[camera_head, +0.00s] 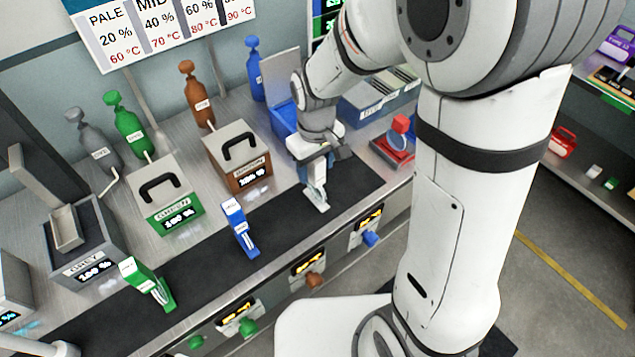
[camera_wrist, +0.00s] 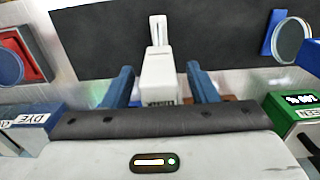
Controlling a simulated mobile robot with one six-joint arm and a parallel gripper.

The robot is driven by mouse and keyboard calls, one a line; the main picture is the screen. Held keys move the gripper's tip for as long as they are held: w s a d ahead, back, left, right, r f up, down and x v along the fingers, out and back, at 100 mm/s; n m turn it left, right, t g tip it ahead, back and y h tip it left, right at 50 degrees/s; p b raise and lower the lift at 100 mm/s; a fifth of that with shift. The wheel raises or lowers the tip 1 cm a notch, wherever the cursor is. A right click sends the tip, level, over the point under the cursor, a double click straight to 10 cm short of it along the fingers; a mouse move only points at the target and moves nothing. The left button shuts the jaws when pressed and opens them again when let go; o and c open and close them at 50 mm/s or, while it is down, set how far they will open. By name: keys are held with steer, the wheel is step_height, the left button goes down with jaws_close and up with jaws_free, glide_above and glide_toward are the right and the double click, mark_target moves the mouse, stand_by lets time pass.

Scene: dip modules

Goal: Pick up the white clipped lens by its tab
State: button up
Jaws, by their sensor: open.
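The white clipped lens (camera_head: 318,197) stands on the black mat (camera_head: 345,187), directly below my gripper (camera_head: 317,172). In the wrist view, the white clip (camera_wrist: 159,72) stands between the two blue fingers of my gripper (camera_wrist: 161,69), with a gap on each side. My gripper is open and holds nothing. The clip's narrow forked end (camera_wrist: 158,29) points toward the top of the wrist view. Its round lens cannot be made out clearly in either view.
A blue clip (camera_head: 239,229) and a green clip (camera_head: 148,284) stand farther left on the mat. A brown-fronted box (camera_head: 240,160) and a green-fronted box (camera_head: 170,200) stand behind. A red device (camera_head: 394,148) is to the right.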

steer(key=shift+w, duration=0.1)
jaws_close()
stand_by(0.3)
steer(key=shift+r, duration=0.15)
